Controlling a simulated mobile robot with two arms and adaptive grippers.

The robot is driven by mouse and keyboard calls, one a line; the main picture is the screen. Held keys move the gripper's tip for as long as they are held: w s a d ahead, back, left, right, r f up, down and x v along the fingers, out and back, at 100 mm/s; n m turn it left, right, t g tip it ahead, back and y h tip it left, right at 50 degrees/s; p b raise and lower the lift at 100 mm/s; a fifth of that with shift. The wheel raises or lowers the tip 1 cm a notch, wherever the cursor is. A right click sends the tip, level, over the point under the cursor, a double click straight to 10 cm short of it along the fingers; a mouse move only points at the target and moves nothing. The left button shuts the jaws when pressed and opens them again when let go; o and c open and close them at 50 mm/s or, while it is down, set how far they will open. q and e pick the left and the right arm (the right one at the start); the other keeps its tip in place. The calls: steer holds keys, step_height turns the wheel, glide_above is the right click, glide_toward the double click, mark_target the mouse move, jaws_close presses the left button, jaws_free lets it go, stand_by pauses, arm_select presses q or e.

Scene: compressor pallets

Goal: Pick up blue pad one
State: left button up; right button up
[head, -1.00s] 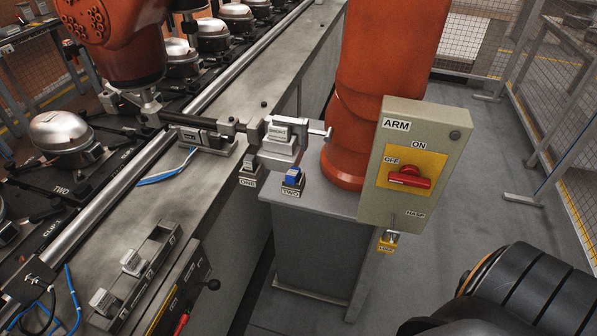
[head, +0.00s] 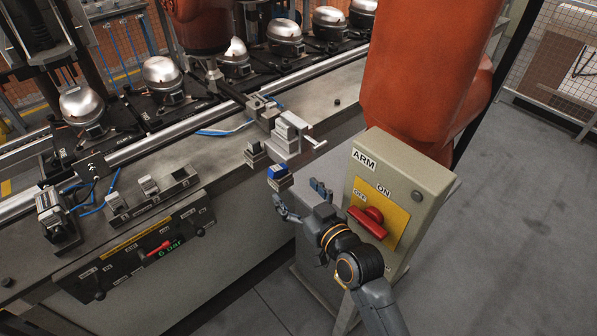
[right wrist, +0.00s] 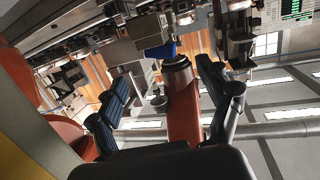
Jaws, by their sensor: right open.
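A small blue pad (head: 277,171) sits on a small block stand at the bench's right end. In the earlier head view that stand is labelled TWO. The stand labelled ONE then (head: 256,157) is just left of it and shows grey, with no blue visible on it. My right gripper (head: 301,197) is open and empty, just in front of and below the blue pad, its fingers apart and not touching it. In the right wrist view a blue piece (right wrist: 160,51) shows beyond the open fingers, under a grey block. My left gripper is not in view.
A grey clamp fixture (head: 288,134) stands right behind the stands. The ARM switch box (head: 395,190) with a red handle is close right of my right gripper. An orange robot arm (head: 425,70) rises behind it. A control panel (head: 140,250) is on the bench front.

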mark_target(280, 172)
steer(key=x, duration=0.3)
steer(key=shift+w+a+r+p, duration=0.1)
steer(key=shift+w+a+p, duration=0.05)
steer(key=shift+a+p, duration=0.2)
steer(key=w, duration=0.1)
steer(key=w+p, duration=0.1)
steer(key=w, duration=0.1)
steer(key=shift+a, duration=0.3)
steer(key=shift+w+a+f, duration=0.3)
steer(key=shift+w, duration=0.2)
steer(key=shift+s+d, duration=0.1)
steer(key=c, duration=0.9)
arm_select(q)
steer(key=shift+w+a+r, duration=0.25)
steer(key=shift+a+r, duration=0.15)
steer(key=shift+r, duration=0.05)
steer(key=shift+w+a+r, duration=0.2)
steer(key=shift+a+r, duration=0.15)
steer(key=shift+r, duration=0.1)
arm_select(e)
steer(key=shift+c, duration=1.4)
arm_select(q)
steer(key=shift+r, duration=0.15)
arm_select(e)
steer(key=shift+r, duration=0.15)
